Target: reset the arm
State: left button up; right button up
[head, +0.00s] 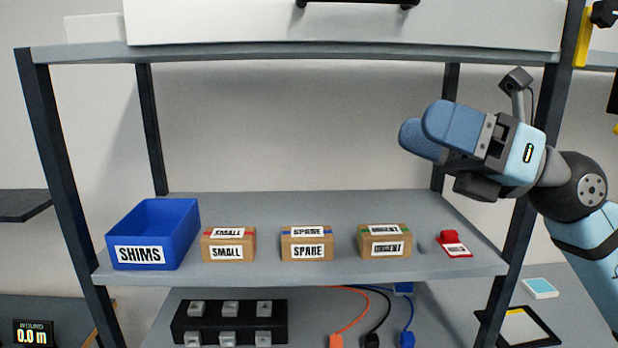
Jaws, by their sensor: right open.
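My right gripper (424,136) is in the upper right of the head view, raised above the shelf board (330,211). Its blue padded fingers point left and are open. One finger partly covers the other, and I see nothing between them. It touches nothing on the shelf; the boxes stand lower, apart from it. My right arm comes in from the right edge, in front of the rack's right post. My left gripper is not in view.
The shelf holds a blue SHIMS bin (186,235), boxes marked SMALL (229,244), SPARE (307,244) and URGENT (385,241), and a red item (453,244). The rack's right post (536,170) and upper shelf (330,52) are near my arm. A black block (229,322) and cables sit below.

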jog(key=w+d+f+n+t+h, duration=0.2)
jog(key=d+f+n+t+h, duration=0.35)
jog(key=n, duration=0.65)
jog(key=w+d+f+n+t+h, duration=0.2)
jog(key=f+n+t+h, duration=0.55)
jog(key=n, duration=0.35)
jog(key=w+d+f+n+t+h, duration=0.2)
jog(key=d+f+n+t+h, duration=0.2)
jog(key=f+n+t+h, duration=0.55)
notch_tip(320, 180, down, 8)
jog(key=s+d+m+g, duration=0.2)
jog(key=d+m+g, duration=0.1)
jog(key=g, duration=0.4)
jog(key=s+f+m+g, duration=0.2)
jog(key=s+f+g, duration=0.6)
jog(key=f, duration=0.6)
jog(key=s+a+f+m+g+y, duration=0.1)
jog(key=s+f+g, duration=0.75)
jog(key=s, duration=0.75)
jog(key=w+a+f+t+y+p, duration=0.1)
jog(key=w+a+f+t+p, duration=0.1)
jog(key=w+a+f+t, duration=0.1)
jog(key=w+a+f+t+y+p, duration=0.2)
jog(key=w+a+f+t, duration=0.1)
jog(key=f+t, duration=0.3)
jog(key=shift+w+a+f+n+p, duration=0.25)
jog(key=shift+w+f+n+p, duration=0.1)
jog(key=shift+f, duration=0.35)
